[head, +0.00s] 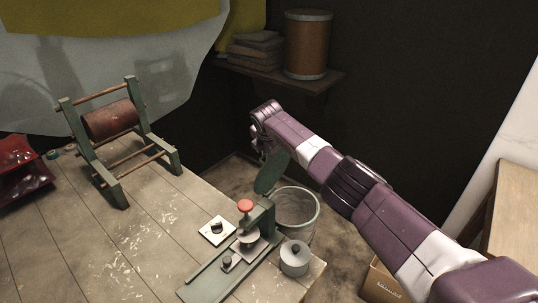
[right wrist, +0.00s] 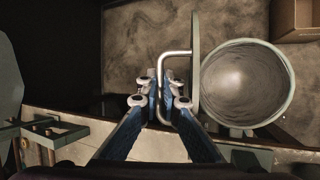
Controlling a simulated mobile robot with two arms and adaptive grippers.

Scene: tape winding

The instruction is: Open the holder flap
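The holder is a round grey-green bin (head: 297,208) on the floor beyond the table's edge, its mouth uncovered. It also shows in the right wrist view (right wrist: 245,83). Its green flap (head: 270,174) stands steeply raised at the rim; in the wrist view the flap (right wrist: 196,70) is nearly edge-on beside the opening. A bent metal handle (right wrist: 174,53) sticks out from the flap. My right gripper (right wrist: 160,102) has its two blue fingers closed around the handle bar. In the head view my right gripper's fingers are mostly hidden behind the flap and arm. My left gripper is not in view.
The wooden table (head: 90,255) bears a green stand with a red-brown roll (head: 110,118) and a device with a red knob (head: 245,206) near the bin. A shelf (head: 290,88) holds a drum (head: 307,45). An open box (head: 380,283) lies right of the bin.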

